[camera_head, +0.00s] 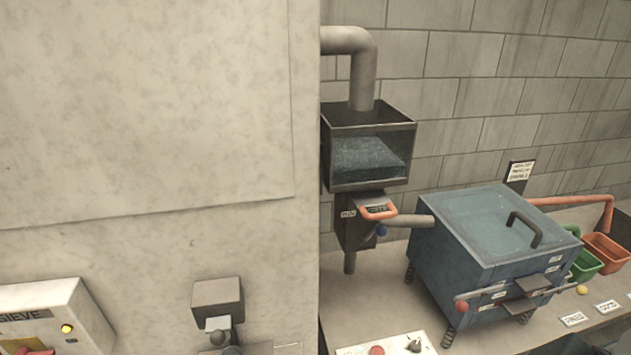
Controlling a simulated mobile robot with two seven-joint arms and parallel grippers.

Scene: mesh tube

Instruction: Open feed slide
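The feed slide's orange handle (378,212) sits on the front of a dark slide box (352,225) under the glass-fronted hopper (368,150). The hopper holds dark grainy material. A label beside the handle is too small to read surely. A grey pipe (403,221) leads from the slide box to the blue sieve box (500,240). How far the slide is drawn out cannot be told. Neither of my grippers shows.
A large pale wall or panel (150,110) fills the left half. A control box marked SIEVE (45,315) with a lit yellow lamp and a grey block (217,297) stand below it. A white panel with knobs (390,347), green bin (586,265) and orange bin (606,252) are right.

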